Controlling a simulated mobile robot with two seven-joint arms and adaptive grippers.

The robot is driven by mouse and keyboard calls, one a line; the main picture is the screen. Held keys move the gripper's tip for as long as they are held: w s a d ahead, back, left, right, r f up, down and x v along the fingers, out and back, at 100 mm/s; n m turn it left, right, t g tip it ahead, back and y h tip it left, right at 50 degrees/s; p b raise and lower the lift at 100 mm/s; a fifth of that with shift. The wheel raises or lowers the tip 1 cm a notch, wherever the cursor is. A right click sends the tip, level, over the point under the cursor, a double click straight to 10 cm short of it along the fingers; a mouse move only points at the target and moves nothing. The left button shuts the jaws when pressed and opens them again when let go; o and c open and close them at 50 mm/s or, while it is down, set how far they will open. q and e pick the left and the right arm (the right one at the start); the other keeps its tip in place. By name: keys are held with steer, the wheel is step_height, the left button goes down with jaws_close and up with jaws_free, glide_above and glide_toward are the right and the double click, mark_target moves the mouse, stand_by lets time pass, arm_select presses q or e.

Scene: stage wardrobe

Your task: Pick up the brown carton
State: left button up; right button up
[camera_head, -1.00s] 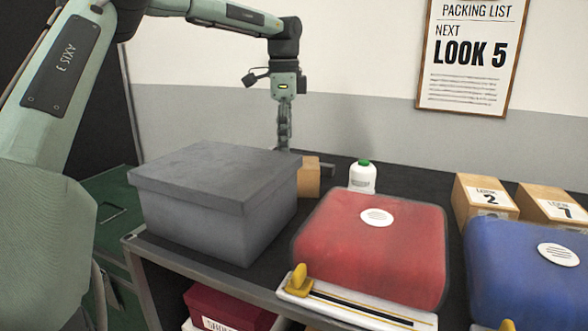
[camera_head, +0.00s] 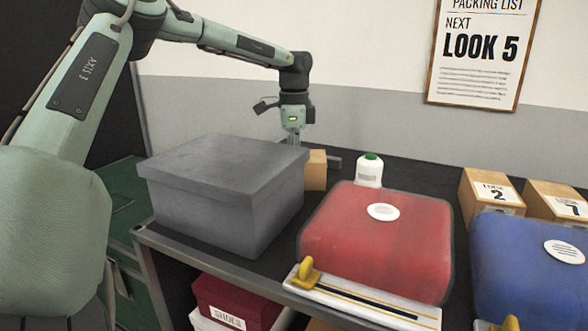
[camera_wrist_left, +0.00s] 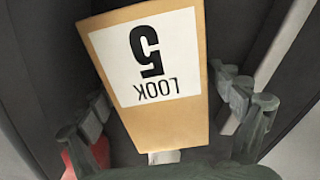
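The brown carton (camera_head: 315,170) stands on the dark table top behind the grey lidded box, which hides much of it in the head view. In the left wrist view the carton (camera_wrist_left: 175,120) fills the middle, its white label reading LOOK 5 upside down. My left gripper (camera_head: 293,137) points down behind the grey box, its fingertips hidden there. In the left wrist view my left gripper (camera_wrist_left: 165,112) is open, with one finger on each side of the carton. Whether either finger touches it is hard to tell. My right gripper is not in view.
The grey lidded box (camera_head: 225,195) stands in front of the carton. A white bottle with a green cap (camera_head: 369,172) is to its right. A red case (camera_head: 385,250), blue case (camera_head: 525,270) and cartons labelled 2 (camera_head: 490,194) and 7 (camera_head: 557,205) fill the right side.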

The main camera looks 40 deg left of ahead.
arm_select(q)
steer(key=shift+r, duration=0.1)
steer(key=c, duration=1.3)
